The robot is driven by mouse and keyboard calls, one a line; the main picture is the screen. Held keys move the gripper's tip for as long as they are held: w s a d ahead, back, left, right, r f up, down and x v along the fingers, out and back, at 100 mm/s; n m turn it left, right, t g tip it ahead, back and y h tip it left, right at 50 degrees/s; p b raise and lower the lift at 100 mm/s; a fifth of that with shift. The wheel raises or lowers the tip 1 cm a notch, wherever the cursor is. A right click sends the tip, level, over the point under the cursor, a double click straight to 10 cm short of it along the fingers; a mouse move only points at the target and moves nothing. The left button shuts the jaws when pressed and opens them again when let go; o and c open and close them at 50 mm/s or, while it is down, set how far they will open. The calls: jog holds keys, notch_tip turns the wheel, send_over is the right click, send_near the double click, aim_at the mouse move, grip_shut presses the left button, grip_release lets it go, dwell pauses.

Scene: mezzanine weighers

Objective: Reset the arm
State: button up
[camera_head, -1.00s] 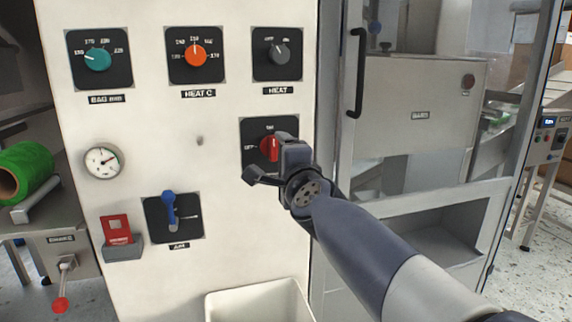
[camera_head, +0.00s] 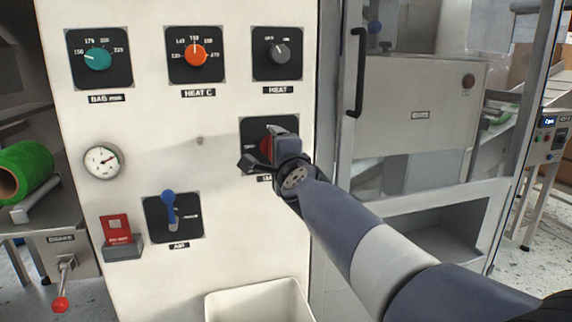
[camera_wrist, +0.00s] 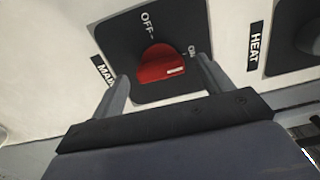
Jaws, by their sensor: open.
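My gripper (camera_head: 272,146) is at the MAIN rotary switch on the white control panel (camera_head: 215,215). In the wrist view the red knob (camera_wrist: 160,64) sits on a black plate marked OFF and ON. A white mark shows on the knob's side nearer ON. My open fingers (camera_wrist: 163,84) stand on either side of the knob, with a gap visible between them and it. In the head view my gripper hides most of the red knob (camera_head: 265,147) and part of its plate.
Above are the BAG mm dial (camera_head: 97,57), HEAT C dial (camera_head: 195,55) and HEAT switch (camera_head: 284,53). The blue AIR lever (camera_head: 169,205), a gauge (camera_head: 102,161) and a red-flapped box (camera_head: 117,230) are left. A white bin (camera_head: 262,297) is below. A framed door with a black handle (camera_head: 358,75) is right.

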jog(key=n, duration=0.6)
jog(key=n+p, duration=0.1)
jog(key=n, duration=0.5)
jog(key=n+p, duration=0.1)
jog(key=n, duration=0.5)
jog(key=shift+w, duration=0.25)
jog(key=shift+s+a, duration=0.1)
